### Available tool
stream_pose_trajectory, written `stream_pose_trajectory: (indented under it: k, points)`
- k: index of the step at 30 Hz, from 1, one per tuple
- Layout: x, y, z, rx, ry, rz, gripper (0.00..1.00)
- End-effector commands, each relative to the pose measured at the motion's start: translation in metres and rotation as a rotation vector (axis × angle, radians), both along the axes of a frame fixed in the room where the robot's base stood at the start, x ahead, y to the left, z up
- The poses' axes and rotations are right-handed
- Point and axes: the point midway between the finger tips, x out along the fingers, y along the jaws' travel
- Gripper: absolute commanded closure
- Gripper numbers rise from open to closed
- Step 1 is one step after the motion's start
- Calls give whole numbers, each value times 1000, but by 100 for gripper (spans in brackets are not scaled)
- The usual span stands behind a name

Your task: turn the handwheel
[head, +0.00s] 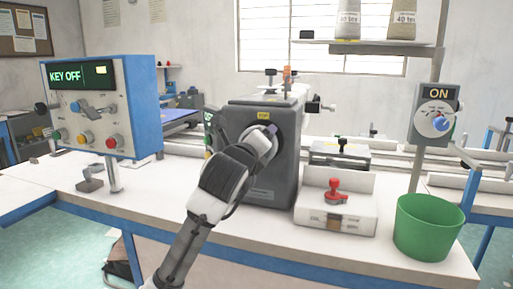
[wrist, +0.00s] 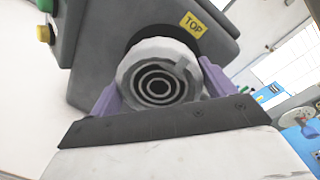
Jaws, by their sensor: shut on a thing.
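The handwheel (wrist: 158,76) is a light grey round knob with dark concentric rings on its end. It sits on the dark grey sewing machine head (head: 285,158), just below the yellow TOP label (wrist: 193,23). My gripper (wrist: 160,88) has its purple fingers on either side of the handwheel and is shut on it. In the head view my gripper (head: 264,138) reaches the machine's front face, and my wrist hides most of the handwheel there.
A blue control box (head: 103,105) reading KEY OFF stands at left. A switch box (head: 436,114) marked ON is on a post at right, above a green bin (head: 427,226). A white block with a red knob (head: 334,190) sits right of the machine. The white table front is clear.

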Motion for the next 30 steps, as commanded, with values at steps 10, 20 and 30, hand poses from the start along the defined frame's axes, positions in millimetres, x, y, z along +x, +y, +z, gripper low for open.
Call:
stream_pose_trajectory:
  k: [10,20,30]
  points:
    - [0,-1,-1,51,-14,-2,40]
    - [0,-1,-1,51,-14,-3,16]
    - [0,-1,0,50,-15,-1,0]
